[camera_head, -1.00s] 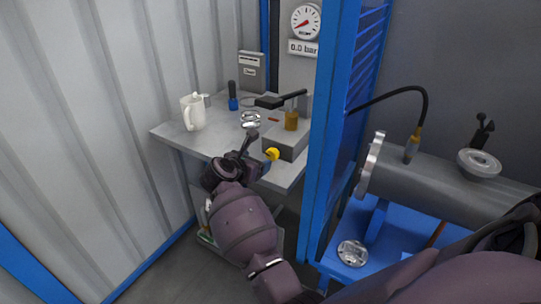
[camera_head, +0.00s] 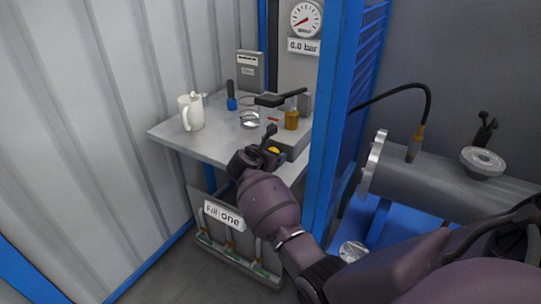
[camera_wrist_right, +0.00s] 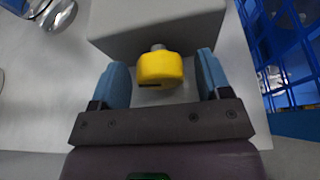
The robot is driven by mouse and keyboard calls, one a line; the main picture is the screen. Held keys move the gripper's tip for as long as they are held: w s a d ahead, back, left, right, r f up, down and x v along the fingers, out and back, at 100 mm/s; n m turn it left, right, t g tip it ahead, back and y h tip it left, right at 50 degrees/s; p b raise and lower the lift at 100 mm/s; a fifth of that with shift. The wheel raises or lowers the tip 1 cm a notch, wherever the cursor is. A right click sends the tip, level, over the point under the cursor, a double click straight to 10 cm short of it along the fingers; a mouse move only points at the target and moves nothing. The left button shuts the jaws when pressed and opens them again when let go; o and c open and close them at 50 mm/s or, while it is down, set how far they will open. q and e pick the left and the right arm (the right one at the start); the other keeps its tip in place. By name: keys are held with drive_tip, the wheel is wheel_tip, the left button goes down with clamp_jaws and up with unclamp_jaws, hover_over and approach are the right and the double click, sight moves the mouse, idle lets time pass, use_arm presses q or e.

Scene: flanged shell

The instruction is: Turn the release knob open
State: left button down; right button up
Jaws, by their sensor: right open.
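The yellow release knob (camera_wrist_right: 160,70) sits on a short stem at the front face of a grey block (camera_wrist_right: 150,25). It has a dark slot or mark at its lower left. In the head view the knob (camera_head: 274,150) is partly hidden by my right gripper (camera_head: 262,150). In the right wrist view my right gripper (camera_wrist_right: 163,82) is open, with one blue finger pad on each side of the knob. A gap shows between the knob and each pad. My left gripper is not in view.
The block stands on a grey bench (camera_head: 185,145) with a brass cylinder (camera_head: 291,120) and black lever (camera_head: 270,100). A white jug (camera_head: 192,112) is at left. A blue post (camera_head: 335,130) rises close on the right. The gauge sign (camera_head: 304,46) reads 0.0 bar.

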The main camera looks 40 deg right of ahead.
drive_tip(key=c, duration=0.7)
drive_tip(key=shift+c, duration=1.2)
drive_tip(key=shift+a+r+n+g+p, duration=0.1)
drive_tip(key=shift+n+g+p, duration=0.2)
drive_tip(key=shift+n+g, duration=0.25)
drive_tip(key=shift+n+g+h, duration=0.3)
drive_tip(key=shift+n+g, duration=0.05)
drive_tip(key=shift+n, duration=0.4)
drive_tip(key=o, duration=0.9)
drive_tip(key=shift+o, duration=0.2)
